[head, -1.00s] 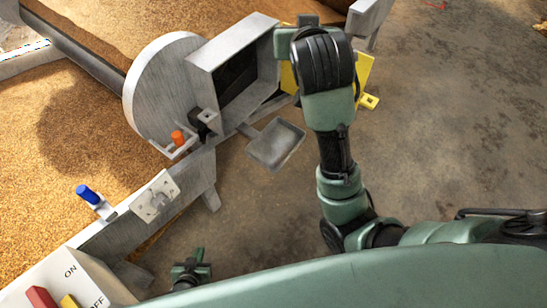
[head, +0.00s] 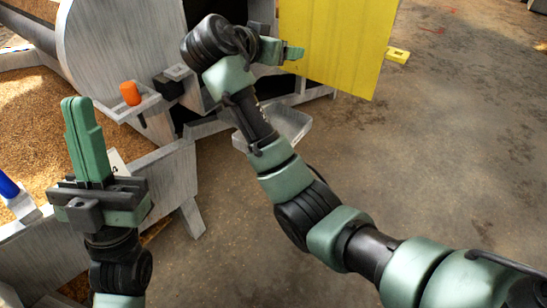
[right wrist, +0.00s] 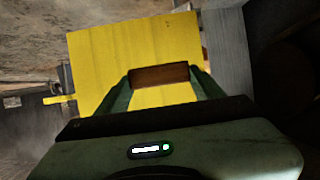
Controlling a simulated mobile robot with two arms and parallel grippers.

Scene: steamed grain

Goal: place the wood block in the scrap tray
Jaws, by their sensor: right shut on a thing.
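The wood block (right wrist: 160,75) is a brown bar held between the two green fingertips of my right gripper in the right wrist view. In the head view my right gripper (head: 291,53) is beside the yellow panel, side-on, and the block cannot be made out there. A shallow grey metal tray (head: 290,124), which looks like the scrap tray, is low beside the machine, below my right gripper in the picture and partly hidden by my right forearm. My left gripper (head: 82,102) points up at the left, with its fingers together and nothing visible between them.
The yellow panel (head: 335,40) stands at the machine's side and also fills much of the right wrist view (right wrist: 120,60). An orange-handled part (head: 130,93) and a grain bed (head: 30,120) are at left.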

